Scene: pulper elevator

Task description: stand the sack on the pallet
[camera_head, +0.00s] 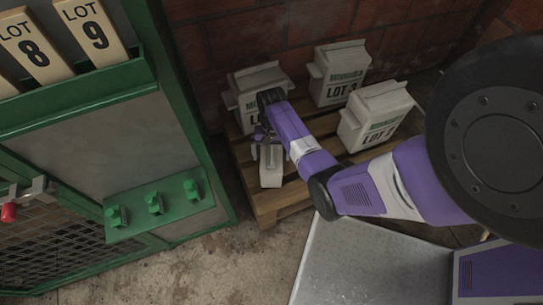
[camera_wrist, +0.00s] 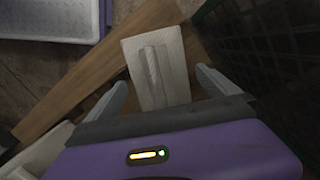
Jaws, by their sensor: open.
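A pale sack (camera_head: 271,177) stands at the near left corner of the wooden pallet (camera_head: 265,203), looking upright. In the wrist view its white top with a raised ridge (camera_wrist: 152,70) lies between and a little beyond my fingertips. My gripper (camera_head: 269,155) is open just above this sack, and its fingers (camera_wrist: 160,85) are spread to either side with gaps showing. Part of the sack is hidden by my gripper, and any label on it cannot be seen.
Three other sacks stand on the pallet: one at back left (camera_head: 247,88), partly behind my arm, one at back middle (camera_head: 341,75), and one at right (camera_head: 375,117). A green cabinet (camera_head: 165,212) is at left. Brick walls close off the back.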

